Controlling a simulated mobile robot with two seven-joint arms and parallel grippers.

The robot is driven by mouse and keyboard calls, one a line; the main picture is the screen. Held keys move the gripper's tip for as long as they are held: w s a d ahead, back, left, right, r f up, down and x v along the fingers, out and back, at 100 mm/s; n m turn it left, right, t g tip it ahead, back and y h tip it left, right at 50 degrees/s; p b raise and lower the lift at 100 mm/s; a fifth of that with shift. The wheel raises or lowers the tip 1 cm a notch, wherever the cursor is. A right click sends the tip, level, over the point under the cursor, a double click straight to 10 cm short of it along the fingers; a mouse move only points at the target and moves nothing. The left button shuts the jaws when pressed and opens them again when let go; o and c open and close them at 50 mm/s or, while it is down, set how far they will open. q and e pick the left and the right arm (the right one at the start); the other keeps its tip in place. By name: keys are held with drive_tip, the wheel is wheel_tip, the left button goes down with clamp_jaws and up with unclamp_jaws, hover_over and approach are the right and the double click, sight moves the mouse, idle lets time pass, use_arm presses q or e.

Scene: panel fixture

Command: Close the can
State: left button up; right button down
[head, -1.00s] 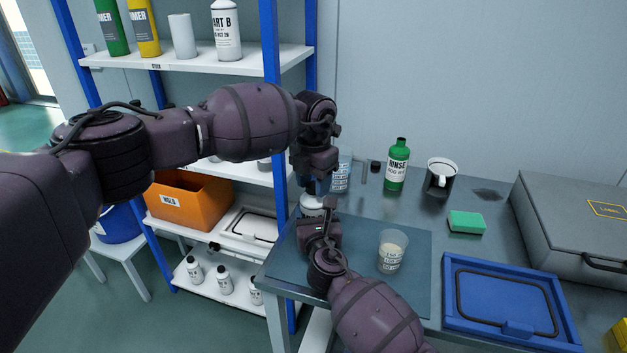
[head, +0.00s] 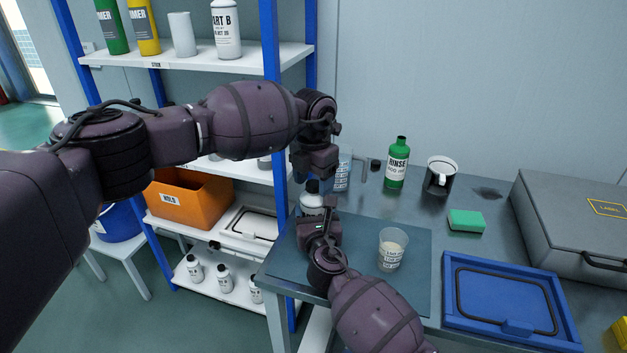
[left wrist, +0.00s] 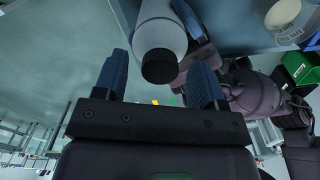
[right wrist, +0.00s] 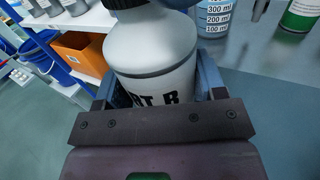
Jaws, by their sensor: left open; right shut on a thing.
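The can is a white bottle (head: 311,202) with a black cap (head: 312,185), upright at the left of the work mat. Its dark printed label shows in the right wrist view (right wrist: 155,62). My right gripper (head: 326,213) is shut around the can's body. My left gripper (head: 314,176) is open just above the cap, pointing down. In the left wrist view the black cap (left wrist: 160,66) sits on top of the can between the open fingers, apart from both. Whether the cap is fully tight cannot be told.
A measuring beaker (head: 343,172) stands close behind the can. A cup (head: 392,249) stands on the mat (head: 412,285). The shelf's blue post (head: 277,150) is close on the left.

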use_arm(q)
wheel_tip(320, 180, up, 12)
idle(0.5)
use_arm(e)
drive_tip(key=shift+c, duration=0.6)
unclamp_jaws()
drive_tip(key=shift+s+d, duration=0.1)
drive_tip(key=shift+s, duration=0.4)
drive_tip(key=s, duration=0.3)
drive_tip(key=s+d+p, duration=0.1)
drive_tip(key=s, duration=0.1)
drive_tip(key=s+p, duration=0.1)
drive_tip(key=s, duration=0.2)
drive_tip(key=shift+s+d, duration=0.2)
drive_tip(key=shift+s, duration=0.65)
use_arm(q)
drive_tip(key=shift+t, duration=0.3)
drive_tip(key=r, duration=0.6)
drive_tip(key=shift+s, duration=0.4)
